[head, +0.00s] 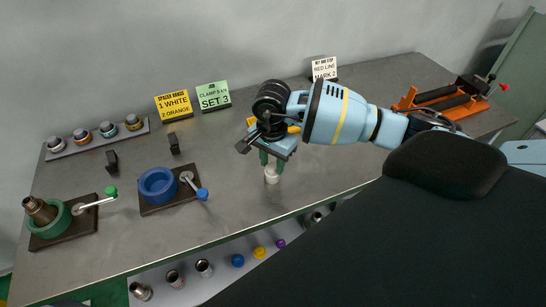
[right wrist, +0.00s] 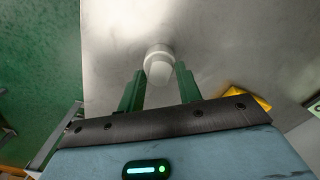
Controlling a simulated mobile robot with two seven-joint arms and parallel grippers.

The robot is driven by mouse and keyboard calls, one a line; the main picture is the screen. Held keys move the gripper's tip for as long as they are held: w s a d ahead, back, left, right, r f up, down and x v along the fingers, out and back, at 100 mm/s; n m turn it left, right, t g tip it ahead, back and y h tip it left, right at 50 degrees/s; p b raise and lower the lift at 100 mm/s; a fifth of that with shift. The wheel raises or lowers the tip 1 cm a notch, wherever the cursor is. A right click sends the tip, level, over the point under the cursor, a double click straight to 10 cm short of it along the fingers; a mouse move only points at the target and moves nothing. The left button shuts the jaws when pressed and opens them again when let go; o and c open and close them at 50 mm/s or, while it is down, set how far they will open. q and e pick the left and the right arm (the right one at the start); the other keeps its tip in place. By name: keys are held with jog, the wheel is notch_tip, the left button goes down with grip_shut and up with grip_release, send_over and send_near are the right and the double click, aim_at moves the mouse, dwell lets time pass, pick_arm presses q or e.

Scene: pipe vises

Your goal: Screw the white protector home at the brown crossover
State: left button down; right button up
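The brown crossover (head: 39,211) stands tilted in the green ring-shaped vise (head: 52,224) at the far left of the bench in the head view. Its lever with a green knob points right. My right gripper (head: 272,166) hangs over the front middle of the bench, well to the right of the crossover, fingers down. The white protector (head: 272,176) is between its green fingertips; it also shows between them in the right wrist view (right wrist: 158,66). The fingers appear closed on its sides. My left gripper is not in view.
A blue vise (head: 157,185) with a blue-knobbed lever stands between, empty. Several ringed parts (head: 108,129) sit on a rack behind. Signs (head: 174,106) line the back. A low front shelf (head: 215,283) holds metal pieces and coloured caps. An orange rack (head: 440,100) stands right.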

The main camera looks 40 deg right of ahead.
aim_at(272, 167)
jog(key=c, duration=0.5)
jog(key=shift+r, duration=0.1)
